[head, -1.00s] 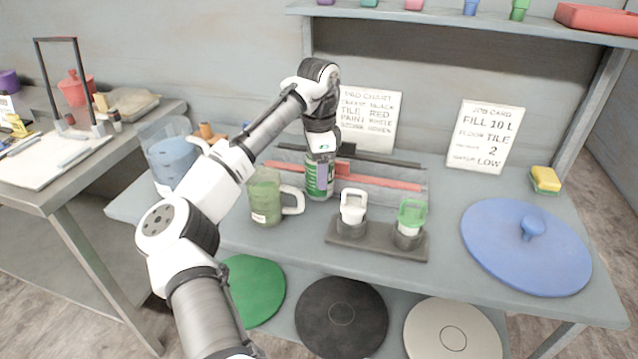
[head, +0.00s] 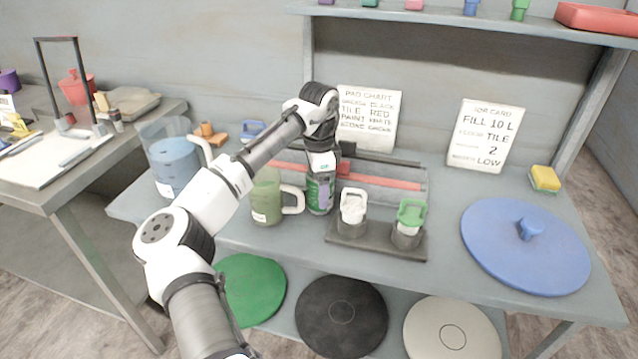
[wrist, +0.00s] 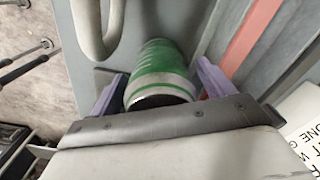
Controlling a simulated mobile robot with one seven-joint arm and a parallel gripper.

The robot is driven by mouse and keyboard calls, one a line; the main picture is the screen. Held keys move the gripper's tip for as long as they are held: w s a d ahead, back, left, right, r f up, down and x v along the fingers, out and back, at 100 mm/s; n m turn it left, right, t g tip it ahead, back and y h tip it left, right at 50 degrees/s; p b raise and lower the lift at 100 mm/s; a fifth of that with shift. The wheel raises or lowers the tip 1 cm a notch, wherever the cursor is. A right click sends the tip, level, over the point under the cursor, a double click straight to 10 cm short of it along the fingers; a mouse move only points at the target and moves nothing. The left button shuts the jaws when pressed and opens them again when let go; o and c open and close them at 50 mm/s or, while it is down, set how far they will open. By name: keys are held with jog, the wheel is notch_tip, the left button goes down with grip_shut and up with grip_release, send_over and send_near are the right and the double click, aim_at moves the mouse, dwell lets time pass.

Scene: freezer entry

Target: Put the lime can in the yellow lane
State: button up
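In the wrist view the can (wrist: 160,70) lies between the two purple fingers of my gripper (wrist: 160,88), one finger close along each side. My gripper (head: 321,185) is shut on the can, pointing down over the bench. Whether the can touches the bench is unclear. No yellow lane shows; a long grey rack (head: 385,196) with a red strip (head: 385,182) and a black strip lies behind the can.
A green jug (head: 266,200) stands close left of the can, a blue-filled jug (head: 174,165) farther left. A blue lid (head: 525,250) and yellow sponge (head: 544,179) lie farther right.

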notch_tip(320, 180, up, 12)
jog(key=shift+r, duration=0.15)
dwell(0.5)
